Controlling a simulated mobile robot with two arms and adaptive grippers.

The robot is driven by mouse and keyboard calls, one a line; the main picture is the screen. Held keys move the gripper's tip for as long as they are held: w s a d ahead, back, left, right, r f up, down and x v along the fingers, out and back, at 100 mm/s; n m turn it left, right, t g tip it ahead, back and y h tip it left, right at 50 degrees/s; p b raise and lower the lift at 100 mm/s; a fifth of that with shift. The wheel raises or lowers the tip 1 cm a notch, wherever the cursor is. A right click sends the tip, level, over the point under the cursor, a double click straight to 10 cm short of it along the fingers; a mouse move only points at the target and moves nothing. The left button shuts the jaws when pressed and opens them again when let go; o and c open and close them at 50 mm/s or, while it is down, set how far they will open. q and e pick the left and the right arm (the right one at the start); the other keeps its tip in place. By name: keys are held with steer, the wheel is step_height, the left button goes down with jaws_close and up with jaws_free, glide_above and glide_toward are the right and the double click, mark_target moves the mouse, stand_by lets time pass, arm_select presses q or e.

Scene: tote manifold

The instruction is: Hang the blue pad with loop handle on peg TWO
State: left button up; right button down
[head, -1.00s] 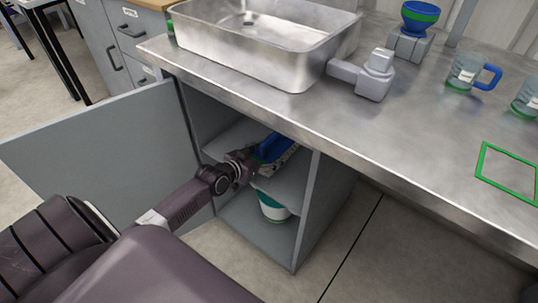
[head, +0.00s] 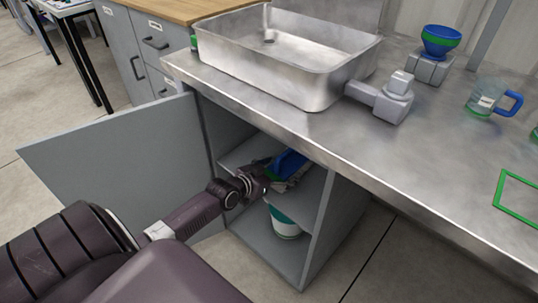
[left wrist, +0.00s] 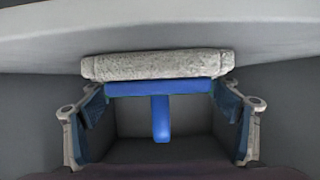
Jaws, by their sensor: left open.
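The blue pad (head: 289,164) is on the upper shelf inside the open cabinet under the counter. In the left wrist view its rough grey pad face (left wrist: 158,65) lies across the top, with a blue back (left wrist: 160,88) and a blue stem-like part (left wrist: 161,120) toward me. My left gripper (head: 272,177) reaches into the cabinet at the pad. In the left wrist view my left gripper (left wrist: 162,112) is open, with one finger on each side of the blue part. Firm contact cannot be told. Peg TWO and my right gripper are not in view.
The cabinet door (head: 115,165) stands open at the left. A white and teal container (head: 285,222) stands below the shelf (head: 305,190). The steel counter (head: 330,150) overhangs, with a sink basin (head: 300,85), a grey fixture (head: 388,100) and a mug (head: 485,98) on it.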

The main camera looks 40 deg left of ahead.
mark_target(276, 171)
arm_select(q)
steer(key=p+v, duration=0.1)
steer(key=v, duration=0.4)
steer(key=shift+s+r, duration=0.1)
steer(key=shift+r, duration=0.05)
steer(key=p+v, duration=0.2)
steer(key=v, duration=0.3)
steer(key=shift+s, duration=0.2)
steer(key=s+d+f+m+g, duration=0.1)
steer(key=s+d+f+g, duration=0.4)
steer(key=s+d+f, duration=0.5)
steer(key=s+d+f+g, duration=0.2)
steer(key=s+d+g, duration=0.3)
steer(key=s+d, duration=0.3)
steer(key=s, duration=0.2)
steer(key=shift+s+d+y, duration=0.2)
steer(key=shift+s+y, duration=0.2)
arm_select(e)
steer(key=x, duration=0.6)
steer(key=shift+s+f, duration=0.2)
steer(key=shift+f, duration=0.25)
arm_select(q)
steer(key=shift+f, duration=0.15)
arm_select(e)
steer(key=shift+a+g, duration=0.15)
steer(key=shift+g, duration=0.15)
